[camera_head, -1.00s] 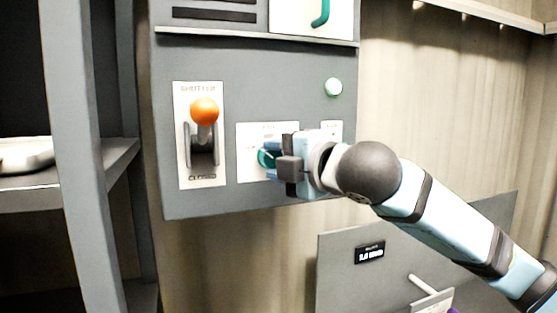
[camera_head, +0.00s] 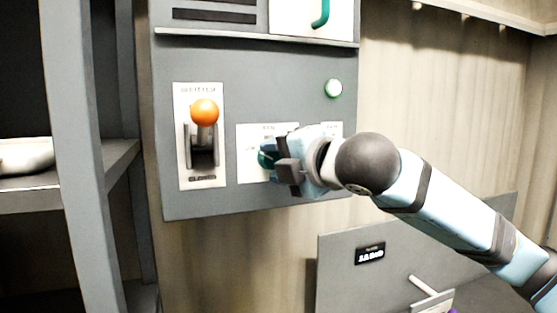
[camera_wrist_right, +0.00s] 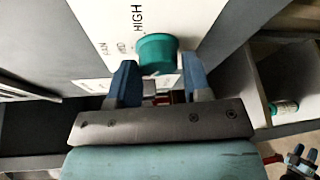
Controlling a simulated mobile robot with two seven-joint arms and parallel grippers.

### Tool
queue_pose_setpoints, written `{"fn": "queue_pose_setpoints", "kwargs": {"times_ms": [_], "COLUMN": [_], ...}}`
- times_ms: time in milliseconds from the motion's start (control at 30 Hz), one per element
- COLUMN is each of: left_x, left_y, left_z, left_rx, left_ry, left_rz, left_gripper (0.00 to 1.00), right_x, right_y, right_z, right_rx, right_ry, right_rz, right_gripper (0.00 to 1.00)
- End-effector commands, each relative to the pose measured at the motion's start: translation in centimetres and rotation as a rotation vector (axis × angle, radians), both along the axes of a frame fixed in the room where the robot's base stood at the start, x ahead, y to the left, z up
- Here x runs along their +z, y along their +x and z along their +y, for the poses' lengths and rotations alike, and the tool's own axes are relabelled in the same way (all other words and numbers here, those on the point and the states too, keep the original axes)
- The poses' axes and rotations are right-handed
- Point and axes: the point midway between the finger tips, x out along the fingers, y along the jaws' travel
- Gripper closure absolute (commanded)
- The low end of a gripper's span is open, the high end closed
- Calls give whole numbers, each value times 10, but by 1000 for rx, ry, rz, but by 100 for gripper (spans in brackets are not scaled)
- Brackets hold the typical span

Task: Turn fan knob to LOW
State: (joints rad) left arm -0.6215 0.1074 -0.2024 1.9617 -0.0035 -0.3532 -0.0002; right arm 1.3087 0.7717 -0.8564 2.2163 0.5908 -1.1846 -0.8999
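The teal fan knob (camera_wrist_right: 157,53) sticks out from a white label plate (camera_wrist_right: 105,25) on the grey panel. HIGH and MED can be read beside it in the right wrist view. In the head view the right gripper (camera_head: 268,160) covers most of the knob, whose teal edge shows between the fingers. The knob's pointer is hidden. A small blue and dark shape (camera_wrist_right: 300,160) low in the right wrist view may be my left gripper.
Left of the knob is the shutter lever (camera_head: 204,112) with an orange ball. A green-white button (camera_head: 333,88) sits above right. A grey shelf post (camera_head: 85,150) stands at left. A lower panel with a small display (camera_head: 370,253) lies beneath my right arm.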

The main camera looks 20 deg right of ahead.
Motion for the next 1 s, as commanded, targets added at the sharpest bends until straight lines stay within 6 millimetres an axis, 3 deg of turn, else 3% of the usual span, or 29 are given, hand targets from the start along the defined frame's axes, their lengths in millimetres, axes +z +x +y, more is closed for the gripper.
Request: {"fn": "queue_pose_setpoints", "kwargs": {"times_ms": [33,67,467,1000], "left_x": [0,0,-2,-23], "left_y": [0,0,1,-4], "left_z": [0,0,0,0], "left_rx": [0,0,-3,-36], "left_ry": [0,0,3,22], "left_rz": [-1,-1,-4,-9], "left_gripper": [57,57,57,57], "right_x": [0,0,1,14], "right_y": [0,0,-8,-108], "right_z": [0,0,-4,-46], "right_rx": [0,0,-1,-2], "right_ry": [0,0,1,0], "right_rz": [0,0,-2,-4], "right_gripper": [43,36,36,36]}}
